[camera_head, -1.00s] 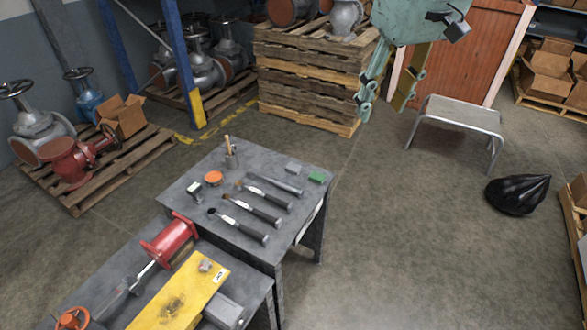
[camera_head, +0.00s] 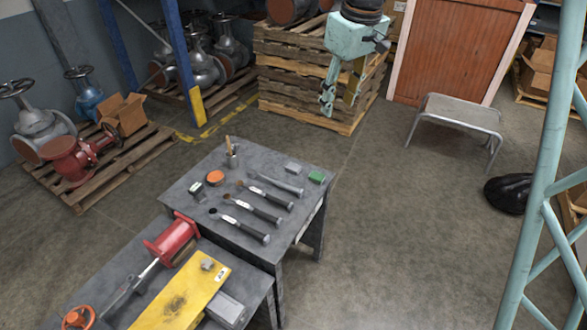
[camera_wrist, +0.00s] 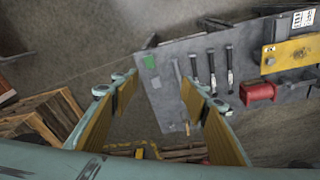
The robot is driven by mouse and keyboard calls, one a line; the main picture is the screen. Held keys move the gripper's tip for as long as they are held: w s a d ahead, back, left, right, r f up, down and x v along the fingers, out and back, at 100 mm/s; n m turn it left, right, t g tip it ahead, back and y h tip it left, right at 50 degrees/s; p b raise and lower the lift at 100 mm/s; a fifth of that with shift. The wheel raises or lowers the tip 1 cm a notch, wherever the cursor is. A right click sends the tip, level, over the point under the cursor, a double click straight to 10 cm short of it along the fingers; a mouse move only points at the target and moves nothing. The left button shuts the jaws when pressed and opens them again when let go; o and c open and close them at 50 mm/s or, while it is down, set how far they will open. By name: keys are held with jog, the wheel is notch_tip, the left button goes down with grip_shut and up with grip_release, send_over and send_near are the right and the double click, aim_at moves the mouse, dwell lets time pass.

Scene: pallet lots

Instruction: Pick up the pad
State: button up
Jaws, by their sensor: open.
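The pad looks to be the small green block (camera_head: 317,177) at the far right corner of the grey table (camera_head: 262,240). It lies flat there, beside a small grey block (camera_head: 293,168). In the wrist view the green pad (camera_wrist: 150,62) shows near the table's edge, beyond my fingertips. My gripper (camera_head: 338,98) is open and empty, in the air above and behind the table in the head view, in front of the stacked pallets. Its two fingers (camera_wrist: 158,82) are spread wide in the wrist view, with nothing between them.
A nearer bench holds a red vise-like part (camera_head: 172,238) and a yellow plate (camera_head: 180,300). A metal stool (camera_head: 458,112) stands right; open floor lies between.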

jog(key=w+a+f+n+p, duration=0.1)
jog(key=w+a+f, duration=0.3)
jog(key=f, duration=0.5)
jog(key=w+a+f+n+g+p, duration=0.1)
jog(key=w+a+f+n, duration=0.1)
jog(key=w+a+f, duration=0.2)
jog(key=w+a+f+n+p, duration=0.1)
jog(key=w+a+f, duration=0.3)
jog(key=w+f, duration=0.5)
notch_tip(320, 180, down, 5)
jog(key=shift+f+n, duration=0.1)
jog(key=shift+n, duration=0.2)
jog(key=shift+w, duration=0.1)
send_over(294, 167)
jog(key=shift+s+d+f, duration=0.1)
jog(key=shift+f, duration=2.05)
jog(key=shift+s+d+f, duration=0.1)
jog(key=shift+f, duration=2)
jog(key=shift+b, duration=0.3)
jog(key=shift+w+a+f+b, duration=0.1)
jog(key=shift+f+b, duration=0.1)
jog(key=shift+f, duration=1.1)
jog(key=shift+w+a+f+b, duration=0.1)
jog(key=shift+f+b, duration=0.05)
jog(key=shift+f, duration=1.15)
jog(key=shift+c, duration=0.2)
